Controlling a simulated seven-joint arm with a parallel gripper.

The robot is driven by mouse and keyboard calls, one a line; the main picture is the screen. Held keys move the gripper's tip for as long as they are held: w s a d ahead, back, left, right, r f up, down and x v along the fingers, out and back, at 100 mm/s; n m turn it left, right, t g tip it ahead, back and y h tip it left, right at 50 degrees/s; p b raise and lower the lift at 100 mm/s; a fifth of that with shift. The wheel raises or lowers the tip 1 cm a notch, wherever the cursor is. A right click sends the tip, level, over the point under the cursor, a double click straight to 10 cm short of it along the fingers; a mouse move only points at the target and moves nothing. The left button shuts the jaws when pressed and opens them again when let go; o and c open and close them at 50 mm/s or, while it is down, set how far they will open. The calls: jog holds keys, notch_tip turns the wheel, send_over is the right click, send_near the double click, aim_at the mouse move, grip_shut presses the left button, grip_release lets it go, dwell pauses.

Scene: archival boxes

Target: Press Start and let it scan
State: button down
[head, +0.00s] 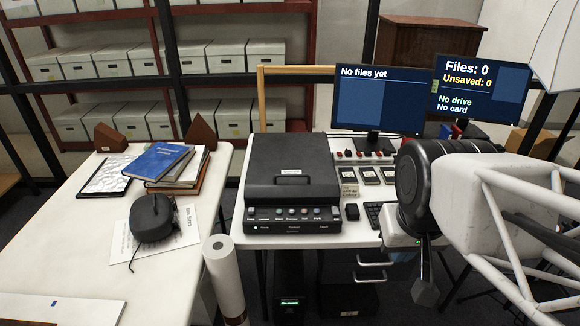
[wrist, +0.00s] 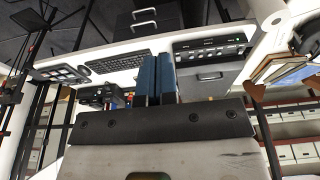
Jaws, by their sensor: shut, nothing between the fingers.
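The black scanner (head: 292,182) stands on the white desk with its lid closed. Its front panel has a row of small buttons (head: 292,212) and a lit green light at the left; the button labels are too small to read. The scanner also shows in the wrist view (wrist: 213,50), right of my fingers. The left monitor (head: 382,100) reads "No files yet". The right monitor (head: 480,90) reads "Files: 0", "Unsaved: 0", "No drive" and "No card". My gripper (head: 424,290) hangs right of the scanner, apart from it. In the wrist view its two blue fingers (wrist: 156,78) are together and empty.
A keyboard (head: 374,214) and a small black block (head: 352,212) lie right of the scanner. The left table (head: 60,230) holds stacked books (head: 180,165), a dark rounded device (head: 152,217) and papers. A white paper roll (head: 224,278) stands between the tables. Shelves of boxes are behind.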

jog(key=shift+w, duration=0.1)
jog(key=w+d+n+t+h, duration=0.1)
jog(key=w+n+t+h, duration=0.15)
jog(key=w, duration=1.15)
jog(key=n+t+y, duration=0.2)
jog(key=n+y, duration=0.7)
jog(key=n, duration=0.6)
send_over(279, 212)
notch_tip(279, 212, down, 19)
jog(key=shift+a+f, duration=0.1)
jog(key=shift+a, duration=0.05)
jog(key=shift+f, duration=0.1)
jog(key=shift+f, duration=4.3)
